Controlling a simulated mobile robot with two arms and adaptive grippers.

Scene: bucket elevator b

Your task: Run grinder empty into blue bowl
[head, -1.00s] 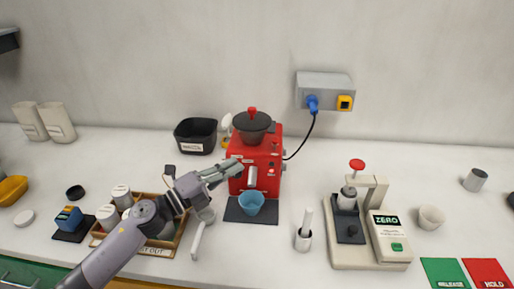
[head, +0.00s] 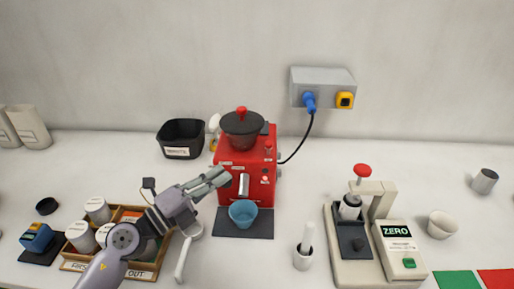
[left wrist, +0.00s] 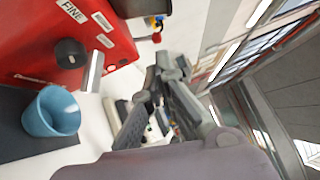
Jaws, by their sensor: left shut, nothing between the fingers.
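The red grinder (head: 262,180) stands at the middle of the counter, with a dark hopper (head: 241,126) and red knob on top. The blue bowl (head: 243,212) sits on the dark mat (head: 262,224) in front of it, below the silver spout (head: 244,184). My left gripper (head: 222,176) is shut and empty just left of the spout, in front of the grinder. In the left wrist view the grinder (left wrist: 40,50) shows a black dial and FINE label, with the blue bowl (left wrist: 52,112) beneath. The bowl's inside is not clear. My right gripper is not in view.
A wooden tray (head: 140,274) of jars lies under my left arm. A white-handled tool (head: 183,260) lies beside it. A black bin (head: 181,138) stands behind left. A brush pot (head: 303,258) and a scale (head: 380,250) stand to the right. A blue plug (head: 309,101) sits in the wall box.

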